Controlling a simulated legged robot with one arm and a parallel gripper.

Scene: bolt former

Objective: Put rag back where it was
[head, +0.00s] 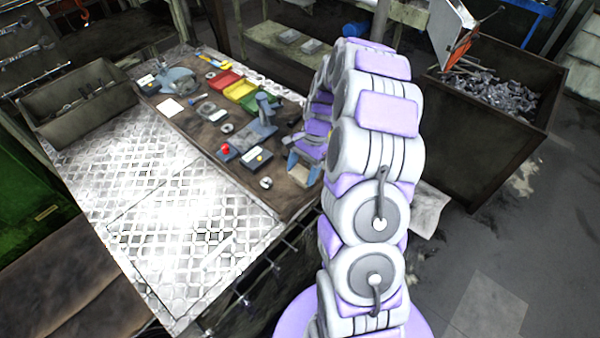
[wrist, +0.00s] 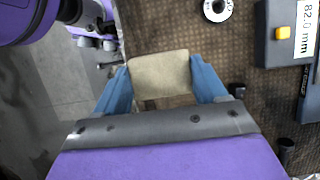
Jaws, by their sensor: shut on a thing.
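The rag (wrist: 160,72) is a small beige cloth block between the two blue fingers of my gripper (wrist: 159,84) in the wrist view. The fingers press on its left and right sides. Behind it is the brown mat (wrist: 215,60); whether the rag touches the mat I cannot tell. In the head view, my gripper (head: 304,166) is over the right edge of the bench's brown mat (head: 285,198), with a beige patch of the rag (head: 301,174) showing at the fingers. My arm hides part of that edge.
Red, yellow and green trays (head: 240,90) sit farther back. A bin of metal parts (head: 490,95) stands right. The bench's metal plate (head: 150,200) is clear.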

